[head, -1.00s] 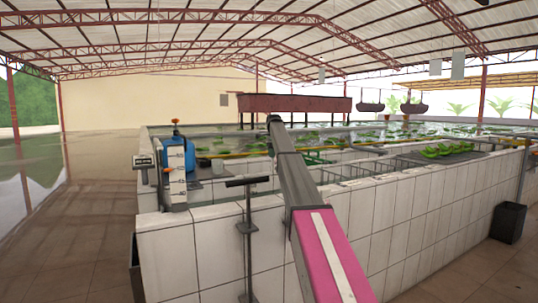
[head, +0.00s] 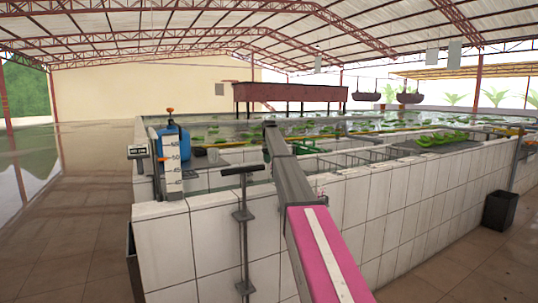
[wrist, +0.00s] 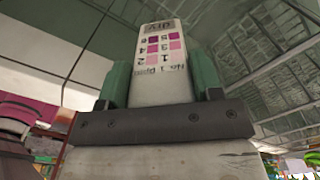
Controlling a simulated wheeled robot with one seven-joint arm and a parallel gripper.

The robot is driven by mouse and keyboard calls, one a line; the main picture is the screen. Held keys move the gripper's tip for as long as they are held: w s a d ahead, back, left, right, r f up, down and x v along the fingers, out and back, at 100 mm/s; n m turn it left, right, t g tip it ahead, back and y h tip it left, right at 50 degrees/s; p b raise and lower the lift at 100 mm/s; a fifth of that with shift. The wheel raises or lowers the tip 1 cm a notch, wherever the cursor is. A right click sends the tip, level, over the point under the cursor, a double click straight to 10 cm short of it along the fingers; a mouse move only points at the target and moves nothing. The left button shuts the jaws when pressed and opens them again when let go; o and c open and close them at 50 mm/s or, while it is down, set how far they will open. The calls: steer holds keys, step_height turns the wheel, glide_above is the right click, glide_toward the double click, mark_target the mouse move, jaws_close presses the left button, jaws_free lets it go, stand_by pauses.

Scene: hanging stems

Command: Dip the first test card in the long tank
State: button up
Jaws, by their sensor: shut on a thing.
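The first test card (wrist: 152,72), white with pink and purple squares and upside-down lettering that includes "No.1", is between the green fingers of my gripper (wrist: 163,85) in the wrist view. The gripper is shut on it. In the head view my arm runs up over the near wall of the long tank (head: 405,225), which has white tiles and floating green leaves on its water. The card and the fingertips cannot be made out in the head view. I cannot tell whether the card touches water.
A blue bottle (head: 172,140) and a white scale (head: 174,165) stand at the tank's left end. A small meter (head: 137,152) is beside them. A dark T-topped stand (head: 242,215) is in front of the wall. A black bin (head: 502,210) is at right.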

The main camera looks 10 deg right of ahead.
step_height(320, 180, down, 14)
steer(key=shift+r, duration=0.15)
stand_by(0.8)
stand_by(1.4)
step_height(320, 180, up, 27)
stand_by(1.8)
stand_by(0.8)
